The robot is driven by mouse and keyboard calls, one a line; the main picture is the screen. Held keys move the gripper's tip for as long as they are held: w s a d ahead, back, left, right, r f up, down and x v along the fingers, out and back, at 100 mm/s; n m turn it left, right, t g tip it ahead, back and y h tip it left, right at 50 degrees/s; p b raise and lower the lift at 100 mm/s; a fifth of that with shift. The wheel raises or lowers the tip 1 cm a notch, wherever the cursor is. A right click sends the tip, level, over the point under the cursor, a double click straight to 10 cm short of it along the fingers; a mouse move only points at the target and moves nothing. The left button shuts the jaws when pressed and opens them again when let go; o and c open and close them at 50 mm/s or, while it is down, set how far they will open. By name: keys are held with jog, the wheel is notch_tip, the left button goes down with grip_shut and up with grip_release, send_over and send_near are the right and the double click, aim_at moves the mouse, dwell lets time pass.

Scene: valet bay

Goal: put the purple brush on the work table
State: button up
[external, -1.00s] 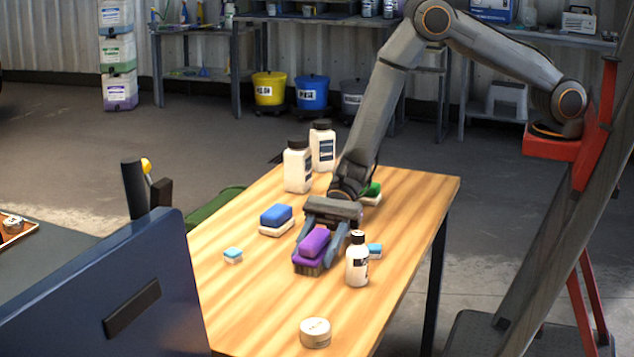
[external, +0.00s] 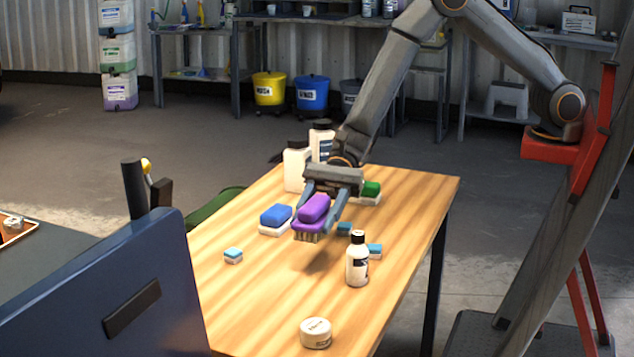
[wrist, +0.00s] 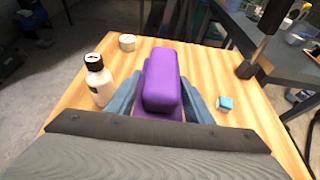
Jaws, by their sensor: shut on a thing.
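The purple brush (external: 313,213) is held in my gripper (external: 322,208), bristles down, raised above the wooden table (external: 270,316). A shadow lies on the tabletop below it. In the wrist view the purple brush (wrist: 161,82) sits between the two grey-blue fingers of my gripper (wrist: 160,95), which are shut on its sides. The table is the light wood one under my arm; whether it is the work table the task names, I cannot tell.
A white bottle (external: 357,262) stands right of the brush, near a white round tin (external: 316,333). A blue brush (external: 275,216) lies close on the left, a green one (external: 371,189) behind. Two white jugs (external: 297,168) stand at the back.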

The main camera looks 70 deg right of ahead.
jog(key=shift+r, duration=1)
jog(key=w+d+m+t+h, duration=0.1)
jog(key=w+d+m+t, duration=0.25)
jog(key=d, duration=0.85)
jog(key=w+d+m+t+h, duration=0.1)
jog(key=w+d+m+t, duration=0.3)
jog(key=d, duration=0.7)
jog(key=s+d+m+t+h, duration=0.1)
jog(key=d+m+t+h, duration=0.1)
jog(key=d, duration=1.2)
jog(key=s+d+f+m+t+h, duration=0.1)
jog(key=d+m+t+h, duration=0.2)
jog(key=d, duration=1.1)
jog(key=shift+s+m+h, duration=0.35)
jog(key=shift+m+h, duration=0.7)
jog(key=shift+h, duration=0.15)
jog(key=shift+f, duration=0.1)
